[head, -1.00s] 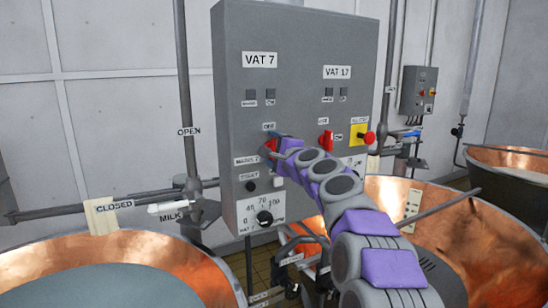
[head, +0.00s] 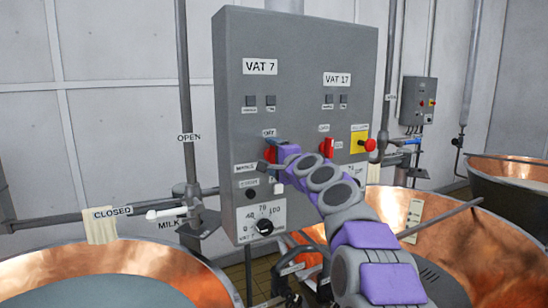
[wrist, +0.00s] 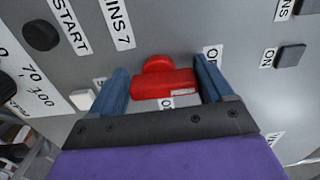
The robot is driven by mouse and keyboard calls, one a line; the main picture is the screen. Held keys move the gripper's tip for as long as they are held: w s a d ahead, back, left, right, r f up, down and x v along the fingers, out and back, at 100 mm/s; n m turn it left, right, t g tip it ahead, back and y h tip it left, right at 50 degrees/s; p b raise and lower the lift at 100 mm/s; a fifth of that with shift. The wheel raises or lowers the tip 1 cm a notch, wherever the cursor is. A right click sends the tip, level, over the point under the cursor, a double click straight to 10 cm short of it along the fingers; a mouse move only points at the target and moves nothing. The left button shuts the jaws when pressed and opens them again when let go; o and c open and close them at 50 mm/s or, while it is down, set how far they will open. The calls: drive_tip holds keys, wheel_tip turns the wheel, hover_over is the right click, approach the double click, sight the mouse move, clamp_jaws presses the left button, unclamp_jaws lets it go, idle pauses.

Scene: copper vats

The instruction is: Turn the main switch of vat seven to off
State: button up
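The grey control panel (head: 300,90) carries a VAT 7 label (head: 260,66) on its left half. The red main switch of vat seven (wrist: 165,85) is beside the MAINS 7 label (wrist: 118,22) in the wrist view; in the head view the switch is mostly hidden by my gripper (head: 272,152). My gripper (wrist: 162,88) has its two blue fingers apart, one at each end of the red handle. I cannot tell whether they touch it. The handle lies along the line between the fingers. The OFF label (wrist: 212,55) is partly covered by the right finger; the ON label (wrist: 167,103) is below the handle.
VAT 17's red switch (head: 326,148) and a red emergency button (head: 370,145) on a yellow plate are to the right. A dial (head: 264,227) is below. Copper vats (head: 120,265) stand in front on both sides.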

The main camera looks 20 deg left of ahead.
drive_tip(key=o, duration=0.3)
drive_tip(key=shift+a+f, duration=0.15)
drive_tip(key=shift+f, duration=0.05)
drive_tip(key=shift+o, duration=0.2)
drive_tip(key=shift+r, duration=0.1)
drive_tip(key=shift+s+d+r+b, duration=0.15)
drive_tip(key=shift+s+d+b, duration=0.3)
drive_tip(key=shift+d, duration=0.1)
drive_tip(key=b+v, duration=0.3)
drive_tip(key=v, duration=1.2)
drive_tip(key=shift+s+d, duration=0.2)
drive_tip(key=shift+d, duration=0.1)
